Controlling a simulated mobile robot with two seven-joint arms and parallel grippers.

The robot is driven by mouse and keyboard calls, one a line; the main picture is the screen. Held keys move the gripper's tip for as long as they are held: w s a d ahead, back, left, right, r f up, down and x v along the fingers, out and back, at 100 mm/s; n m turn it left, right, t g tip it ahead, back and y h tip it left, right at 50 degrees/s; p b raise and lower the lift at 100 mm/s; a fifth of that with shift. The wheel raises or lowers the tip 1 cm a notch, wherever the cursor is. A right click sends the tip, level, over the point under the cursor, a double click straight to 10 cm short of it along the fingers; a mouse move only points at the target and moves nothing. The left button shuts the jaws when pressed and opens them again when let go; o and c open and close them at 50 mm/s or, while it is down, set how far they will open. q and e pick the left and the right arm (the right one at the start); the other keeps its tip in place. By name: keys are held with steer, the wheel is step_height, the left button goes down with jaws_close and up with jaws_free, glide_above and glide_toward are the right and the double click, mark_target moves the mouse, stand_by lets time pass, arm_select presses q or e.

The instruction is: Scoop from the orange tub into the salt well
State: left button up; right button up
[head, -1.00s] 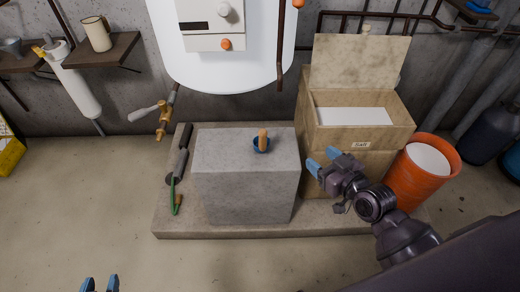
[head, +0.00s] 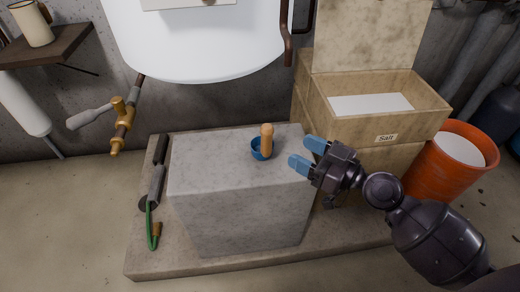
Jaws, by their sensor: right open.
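The orange tub (head: 428,178) stands at the right, filled with white material (head: 459,149). The salt well is the wooden box labelled Salt (head: 430,122), its lid raised and white salt (head: 371,104) inside. A blue scoop (head: 257,152) with an orange-brown handle (head: 267,136) pointing up rests on top of the grey concrete block (head: 205,160). My right gripper (head: 303,153) is open and empty, with blue fingertips pointing left at the scoop, a short way to its right and apart from it. My left gripper is out of view.
The block stands on a low concrete slab (head: 180,262). A tool with a green loop (head: 151,225) lies at the slab's left. A white tank (head: 195,40) hangs above the block, with a brass valve (head: 122,118) at its left. The floor at left is clear.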

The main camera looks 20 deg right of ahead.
mark_target(272, 137)
steer(key=x, duration=0.2)
steer(key=p+x, duration=0.1)
steer(key=x, duration=0.1)
steer(key=shift+r, duration=0.35)
steer(key=shift+w+a+f, duration=0.2)
steer(key=shift+w+a, duration=0.15)
steer(key=shift+w, duration=0.2)
steer(key=shift+f+x, duration=0.1)
steer(key=shift+x, duration=1.1)
steer(key=shift+f+x, duration=0.15)
steer(key=shift+x, duration=1)
jaws_close()
